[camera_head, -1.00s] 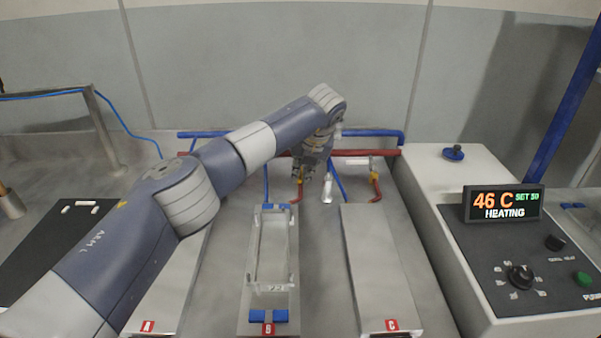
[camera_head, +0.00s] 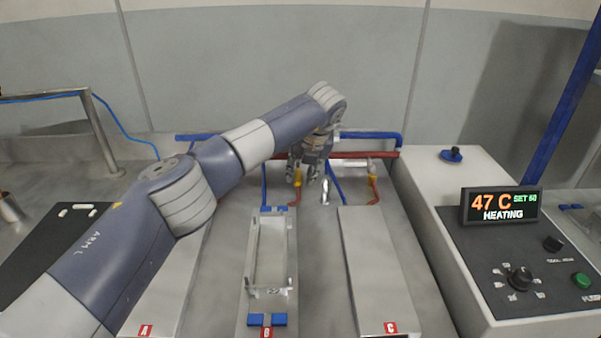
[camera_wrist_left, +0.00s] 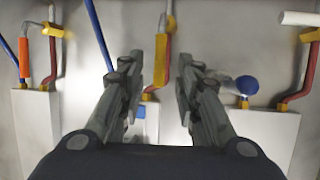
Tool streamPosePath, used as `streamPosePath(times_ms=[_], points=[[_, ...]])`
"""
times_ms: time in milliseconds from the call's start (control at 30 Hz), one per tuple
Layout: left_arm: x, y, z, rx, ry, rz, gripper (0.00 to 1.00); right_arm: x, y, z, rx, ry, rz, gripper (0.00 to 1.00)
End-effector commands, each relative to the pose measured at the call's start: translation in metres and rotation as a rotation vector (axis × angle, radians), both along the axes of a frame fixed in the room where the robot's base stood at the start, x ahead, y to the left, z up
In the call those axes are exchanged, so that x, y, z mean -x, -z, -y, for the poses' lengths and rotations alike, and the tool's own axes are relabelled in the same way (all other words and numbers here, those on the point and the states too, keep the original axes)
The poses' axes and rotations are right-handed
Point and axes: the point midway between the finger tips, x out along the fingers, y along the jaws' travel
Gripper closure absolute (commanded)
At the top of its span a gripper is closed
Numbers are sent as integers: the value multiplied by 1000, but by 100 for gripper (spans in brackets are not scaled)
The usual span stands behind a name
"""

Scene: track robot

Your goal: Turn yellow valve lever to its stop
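A yellow valve lever (camera_head: 297,178) stands on a red pipe behind station B. In the left wrist view this lever (camera_wrist_left: 160,62) is upright between the two fingers, with a gap to each side. My left gripper (camera_wrist_left: 158,78) is open around or just above it; the exact depth is unclear. In the head view the left gripper (camera_head: 310,172) partly hides the lever and pipe. Another yellow lever (camera_head: 374,182) is behind station C. My right gripper is not in view.
Red and blue pipes (camera_head: 372,135) run along the back. Station B holds a clear frame (camera_head: 252,258) with blue clamps. Station C's plate (camera_head: 375,270) is bare. A control box at right has a display (camera_head: 500,205) reading 47 C, HEATING.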

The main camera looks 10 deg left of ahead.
Motion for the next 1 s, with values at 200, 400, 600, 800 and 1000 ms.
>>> streamPosePath(times_ms=[200,400,600,800,1000], points=[[14,-43,11,-1,2,6,69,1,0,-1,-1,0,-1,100],[28,-78,21,0,2,5,69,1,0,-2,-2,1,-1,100],[35,-96,26,0,2,3,69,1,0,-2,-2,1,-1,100],[37,-98,27,0,2,2,69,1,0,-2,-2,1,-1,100],[37,-101,27,0,2,2,69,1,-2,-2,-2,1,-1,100]])
